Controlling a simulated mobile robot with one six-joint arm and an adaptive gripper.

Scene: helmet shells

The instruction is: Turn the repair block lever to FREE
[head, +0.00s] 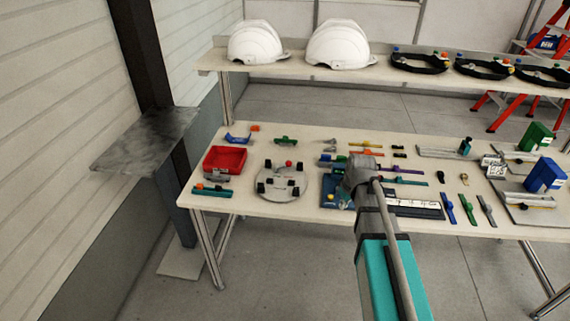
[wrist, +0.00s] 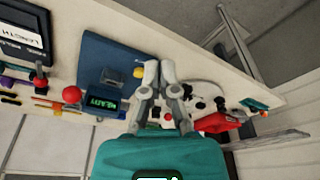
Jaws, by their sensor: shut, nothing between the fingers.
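A dark blue board (wrist: 115,62) lies on the table in the wrist view, with a yellow knob (wrist: 139,72) near its edge. A small box with a green READY display (wrist: 103,103) and a red ball (wrist: 72,94) are beside it. In the head view the blue board (head: 328,186) is partly hidden by my arm. My gripper (wrist: 159,69) is shut and empty, its fingertips together over the table just beside the board. I cannot tell whether it touches anything. No FREE mark is readable, and I cannot pick out the repair block lever with certainty.
The table (head: 262,220) is crowded. A round grey plate with black posts (head: 281,184) and a red tray (head: 224,160) lie left of my arm. A black-edged label plate (head: 414,205) and several small tools lie right. Helmet shells (head: 338,45) stand on the back shelf.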

